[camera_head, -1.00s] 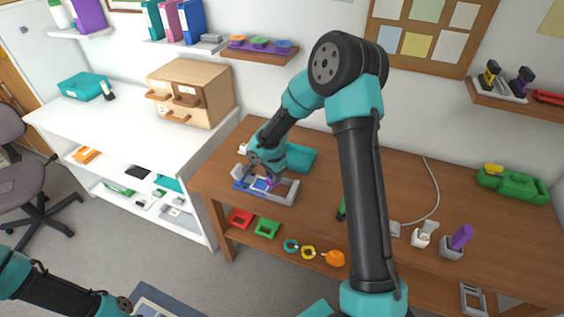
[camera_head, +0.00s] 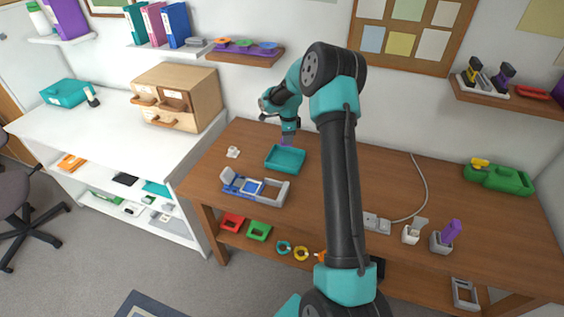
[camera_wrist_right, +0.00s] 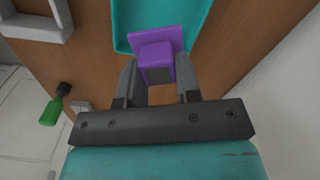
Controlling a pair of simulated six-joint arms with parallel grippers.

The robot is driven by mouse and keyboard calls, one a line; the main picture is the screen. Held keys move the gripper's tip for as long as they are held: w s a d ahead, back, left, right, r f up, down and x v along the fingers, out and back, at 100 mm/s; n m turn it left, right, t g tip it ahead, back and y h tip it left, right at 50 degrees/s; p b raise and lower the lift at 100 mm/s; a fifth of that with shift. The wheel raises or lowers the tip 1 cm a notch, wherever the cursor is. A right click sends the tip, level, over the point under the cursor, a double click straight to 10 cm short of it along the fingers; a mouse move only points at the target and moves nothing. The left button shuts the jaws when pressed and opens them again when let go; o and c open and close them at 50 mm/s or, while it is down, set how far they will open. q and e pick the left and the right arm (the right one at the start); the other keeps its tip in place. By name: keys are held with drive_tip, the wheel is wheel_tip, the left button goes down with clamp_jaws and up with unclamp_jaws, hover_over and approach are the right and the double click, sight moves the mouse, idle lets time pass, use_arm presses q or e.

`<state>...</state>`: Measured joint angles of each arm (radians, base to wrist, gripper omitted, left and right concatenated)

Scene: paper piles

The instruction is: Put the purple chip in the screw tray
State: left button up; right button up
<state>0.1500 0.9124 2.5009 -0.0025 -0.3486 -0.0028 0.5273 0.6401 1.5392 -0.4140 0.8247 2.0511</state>
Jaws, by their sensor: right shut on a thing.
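The purple chip (camera_wrist_right: 155,62) is a flat plate with a block on it, and my right gripper (camera_wrist_right: 157,88) is shut on the block. In the head view the right gripper (camera_head: 287,136) points down at the back edge of a teal open tray (camera_head: 271,166), apparently the screw tray. A small bit of purple shows under its fingertips. In the wrist view the chip overlaps the near rim of the tray (camera_wrist_right: 121,42). It looks held above the tray; the exact height is unclear. My left gripper is not in view.
A blue and grey fixture (camera_head: 272,198) lies in front of the tray, and a small white item (camera_head: 233,152) to its left. My right arm hides the desk's middle. A cable (camera_head: 424,185), grey holders and a green case (camera_head: 498,178) are to the right.

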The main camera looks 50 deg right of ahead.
hover_over(287, 161)
drive_tip(key=shift+f, duration=3.15)
drive_tip(key=shift+f, duration=1.85)
drive_tip(key=shift+f, duration=0.1)
drive_tip(key=o, duration=0.9)
wheel_tip(287, 161, up, 12)
drive_tip(key=shift+r, duration=0.15)
